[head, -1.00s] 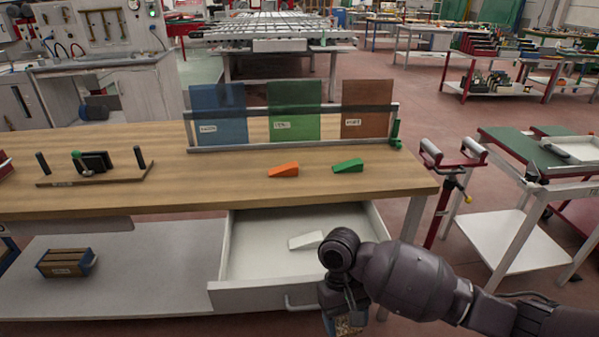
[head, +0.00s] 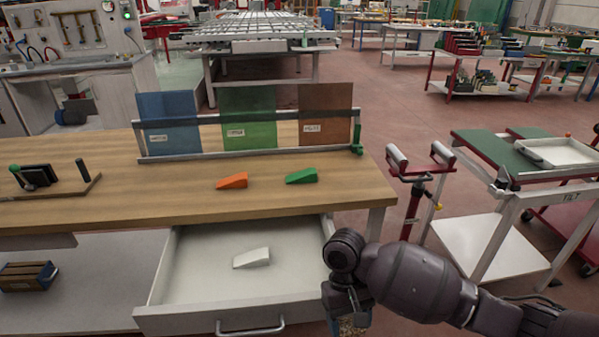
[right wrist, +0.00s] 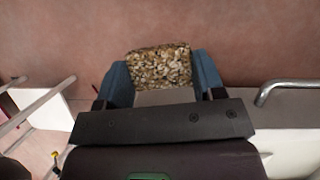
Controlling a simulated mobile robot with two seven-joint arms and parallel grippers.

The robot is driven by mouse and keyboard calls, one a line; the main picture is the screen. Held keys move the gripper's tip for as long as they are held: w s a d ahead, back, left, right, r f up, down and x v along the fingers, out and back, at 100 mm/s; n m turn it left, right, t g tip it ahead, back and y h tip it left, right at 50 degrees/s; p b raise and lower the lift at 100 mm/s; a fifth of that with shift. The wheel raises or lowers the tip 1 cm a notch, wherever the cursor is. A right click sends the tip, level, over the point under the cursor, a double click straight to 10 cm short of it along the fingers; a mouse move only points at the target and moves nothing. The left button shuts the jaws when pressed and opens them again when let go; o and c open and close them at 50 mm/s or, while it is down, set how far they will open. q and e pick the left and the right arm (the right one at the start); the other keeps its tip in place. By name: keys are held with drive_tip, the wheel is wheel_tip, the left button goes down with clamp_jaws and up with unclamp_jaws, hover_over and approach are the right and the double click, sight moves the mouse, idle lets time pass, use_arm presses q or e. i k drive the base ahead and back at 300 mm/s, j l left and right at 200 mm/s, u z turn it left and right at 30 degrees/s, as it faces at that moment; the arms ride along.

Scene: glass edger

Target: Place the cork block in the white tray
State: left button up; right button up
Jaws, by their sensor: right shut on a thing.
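The cork block (right wrist: 160,67), speckled brown and tan, is between the two blue fingers of my right gripper (right wrist: 163,80) in the right wrist view. The gripper is shut on it. In the head view my right gripper (head: 348,318) hangs low in front of the open drawer's right side, and only a bit of the cork block (head: 350,328) shows at the bottom edge. The white tray (head: 540,160) lies on the green-topped cart at the right, well apart from the gripper. My left gripper is out of view.
An open drawer (head: 160,300) holding a white wedge (head: 252,258) juts from the wooden bench (head: 100,205). Orange (head: 232,181) and green (head: 302,176) wedges lie on the bench. A red roller stand (head: 412,195) stands between bench and cart (head: 490,160).

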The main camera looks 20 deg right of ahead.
sight(564, 161)
drive_tip(key=l, duration=0.45)
drive_tip(key=i+l+z, duration=0.1)
drive_tip(key=l, duration=0.3)
drive_tip(key=i+l, duration=0.1)
drive_tip(key=l, duration=0.35)
drive_tip(key=l+z, duration=0.1)
drive_tip(key=l, duration=0.35)
drive_tip(key=i+l, duration=0.15)
drive_tip(key=l, duration=0.25)
drive_tip(key=i+l, duration=0.1)
drive_tip(key=l, duration=0.25)
drive_tip(key=i+l+z, duration=0.1)
drive_tip(key=l, duration=0.3)
drive_tip(key=i+l, duration=0.15)
drive_tip(key=l, duration=0.2)
drive_tip(key=i+l+z, duration=0.1)
drive_tip(key=l, duration=0.25)
drive_tip(key=i+l, duration=0.15)
drive_tip(key=l, duration=0.2)
